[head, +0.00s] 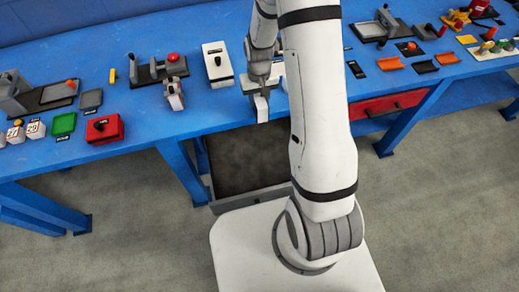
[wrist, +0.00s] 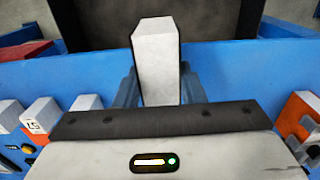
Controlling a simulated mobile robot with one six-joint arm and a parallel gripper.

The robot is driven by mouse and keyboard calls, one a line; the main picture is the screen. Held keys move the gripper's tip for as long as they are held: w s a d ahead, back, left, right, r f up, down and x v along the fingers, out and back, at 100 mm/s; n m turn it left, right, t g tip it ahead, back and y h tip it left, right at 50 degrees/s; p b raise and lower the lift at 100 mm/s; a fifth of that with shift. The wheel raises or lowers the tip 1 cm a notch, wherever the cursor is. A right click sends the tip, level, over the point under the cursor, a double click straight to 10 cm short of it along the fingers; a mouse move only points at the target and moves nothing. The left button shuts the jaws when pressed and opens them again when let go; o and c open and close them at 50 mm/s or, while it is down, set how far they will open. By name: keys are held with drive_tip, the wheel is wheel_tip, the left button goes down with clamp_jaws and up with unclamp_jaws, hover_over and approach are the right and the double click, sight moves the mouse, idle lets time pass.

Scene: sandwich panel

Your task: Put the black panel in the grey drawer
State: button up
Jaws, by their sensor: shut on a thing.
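My gripper (head: 262,84) points down over the front edge of the blue bench, left of my arm's large white link. It is shut on a white block with a thin dark edge (head: 262,108); the block also stands out between the fingers in the wrist view (wrist: 156,60). I cannot tell whether this block is the black panel.
A closed red drawer (head: 390,103) is to the right. A small black piece (head: 355,69) lies right of my arm.

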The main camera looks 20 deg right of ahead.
sight(264, 108)
drive_tip(key=shift+w+d+f+b, duration=0.1)
drive_tip(key=shift+w+f+b, duration=0.1)
drive_tip(key=shift+b, duration=0.5)
drive_tip(key=b, duration=0.4)
drive_tip(key=shift+r+b, duration=0.2)
drive_tip(key=shift+b, duration=0.15)
drive_tip(key=r+b, duration=0.1)
drive_tip(key=b, duration=0.4)
drive_tip(key=shift+s+r, duration=0.1)
drive_tip(key=shift+s, duration=0.25)
drive_tip(key=s+r+b, duration=0.1)
drive_tip(key=s+b, duration=0.1)
drive_tip(key=b, duration=0.2)
drive_tip(key=s+r+b, duration=0.2)
drive_tip(key=b, duration=0.3)
drive_tip(key=shift+s+r, duration=0.15)
drive_tip(key=shift+s, duration=0.05)
drive_tip(key=f+b, duration=0.2)
drive_tip(key=f, duration=0.7)
drive_tip(key=f+b, duration=0.2)
drive_tip(key=f, duration=0.7)
drive_tip(key=s+f+b, duration=0.1)
drive_tip(key=f+b, duration=0.2)
drive_tip(key=f, duration=0.6)
drive_tip(key=shift+s+d, duration=0.1)
